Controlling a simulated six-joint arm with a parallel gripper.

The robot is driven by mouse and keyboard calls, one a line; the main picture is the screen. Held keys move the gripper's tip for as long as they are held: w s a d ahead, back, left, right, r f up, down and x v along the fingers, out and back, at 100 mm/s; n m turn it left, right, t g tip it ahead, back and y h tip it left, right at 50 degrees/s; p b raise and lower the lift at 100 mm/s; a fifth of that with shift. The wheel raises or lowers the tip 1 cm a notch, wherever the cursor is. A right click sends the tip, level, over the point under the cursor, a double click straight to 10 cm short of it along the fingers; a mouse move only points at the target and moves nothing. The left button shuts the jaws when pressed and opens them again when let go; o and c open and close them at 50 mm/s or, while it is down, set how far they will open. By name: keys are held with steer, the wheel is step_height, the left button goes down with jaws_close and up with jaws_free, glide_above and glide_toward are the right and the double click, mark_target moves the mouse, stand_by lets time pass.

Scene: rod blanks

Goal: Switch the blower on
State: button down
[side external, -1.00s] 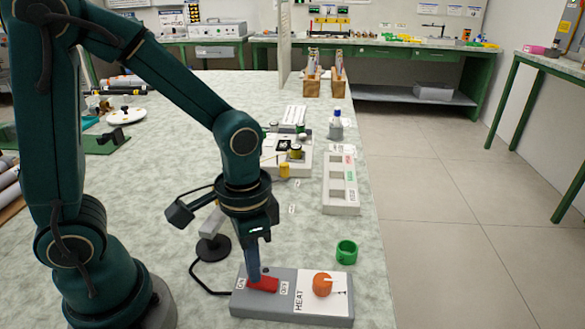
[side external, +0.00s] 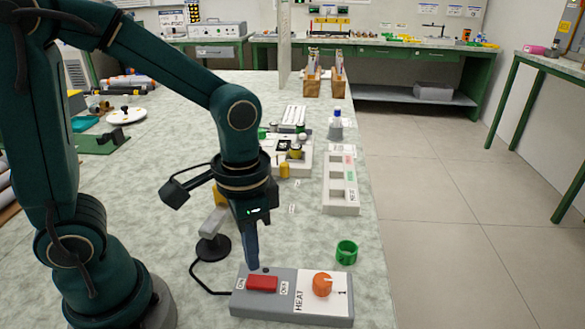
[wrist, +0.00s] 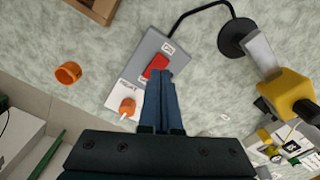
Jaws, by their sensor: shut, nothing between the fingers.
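The grey control box (side external: 240,302) lies on the bench with a red rocker switch (side external: 263,284) between its ON and OFF labels. The switch also shows in the wrist view (wrist: 157,64). Which way it is tipped I cannot tell. My gripper (side external: 252,267) is shut and empty, pointing down just behind the switch in the side view, seemingly clear of it. Its fingers (wrist: 161,76) cover the box's edge beside the switch in the wrist view. The blower (side external: 214,222) stands behind the box on a round black base, with a black cable running to the box.
An orange knob (side external: 322,284) marked HEAT is on the box's right half. A green ring (side external: 347,251) stands behind it. An orange ring (wrist: 68,73) lies left of the box in the wrist view. A grey slotted tray (side external: 341,184) lies farther back by the bench's right edge.

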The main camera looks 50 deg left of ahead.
steer(key=shift+r, duration=1.75)
step_height(320, 180, up, 4)
steer(key=n+t, duration=0.2)
steer(key=t, duration=0.2)
glide_above(255, 278)
steer(key=s+a, duration=0.2)
steer(key=shift+s+a+r+n+t, duration=0.15)
steer(key=shift+s+a+n+t, duration=0.35)
steer(key=shift+s+t, duration=0.25)
